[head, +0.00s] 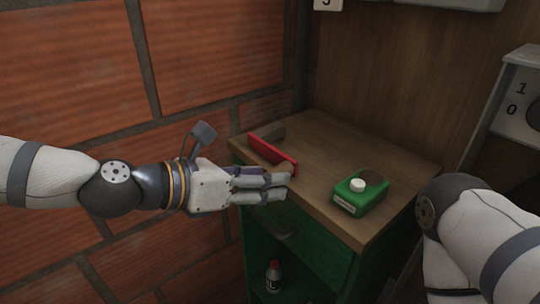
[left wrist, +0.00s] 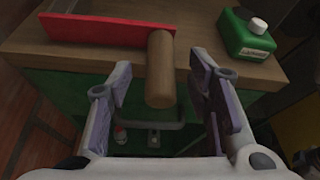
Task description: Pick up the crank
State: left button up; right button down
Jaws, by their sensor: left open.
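The crank is a red flat bar (head: 273,155) with a round wooden handle (left wrist: 160,80). The bar lies near the left edge of the wooden cabinet top, and it also shows in the left wrist view (left wrist: 100,30). The handle juts past the cabinet's edge toward me. My left gripper (head: 286,186) is open at that edge. In the left wrist view, its fingers (left wrist: 161,68) stand on either side of the handle with gaps. In the head view the fingers hide the handle. My right gripper is not in view; only its arm shows.
A green canister (head: 360,195) with a white cap stands on the right of the cabinet top (head: 330,150). A small brownish block (head: 267,132) is behind the red bar. A bottle (head: 273,276) stands on the shelf below the drawer handle (head: 287,233). A brick wall is at left.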

pick_arm(q)
jog(key=shift+w+d+f, duration=0.15)
jog(key=shift+w+d, duration=0.05)
jog(key=shift+d, duration=0.1)
grip_shut()
